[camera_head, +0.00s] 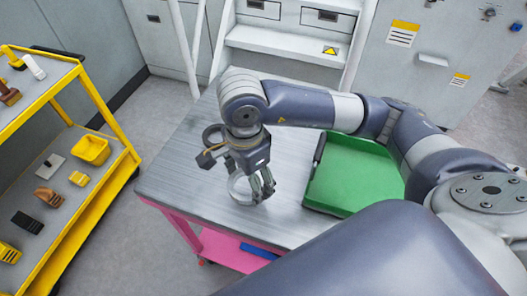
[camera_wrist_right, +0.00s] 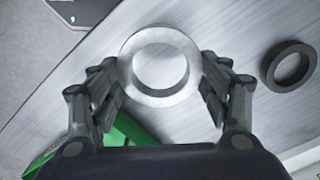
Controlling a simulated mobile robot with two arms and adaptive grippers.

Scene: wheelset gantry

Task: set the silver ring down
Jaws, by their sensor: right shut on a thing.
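The silver ring (camera_head: 238,194) is at the near left part of the grey metal table (camera_head: 178,168). My right gripper (camera_head: 254,187) reaches down over the table with its fingers on the ring. In the right wrist view the ring (camera_wrist_right: 160,99) lies flat between the two fingertips, which close on it from both sides. The ring looks level and very near the tabletop; I cannot tell whether it touches. My left gripper is not in view.
A dark ring (camera_wrist_right: 290,66) lies on the table right of the silver ring in the wrist view. A green tray (camera_head: 350,180) stands on the table's right part. A yellow-framed shelf cart (camera_head: 104,97) with parts stands at left. Bare tabletop surrounds the silver ring.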

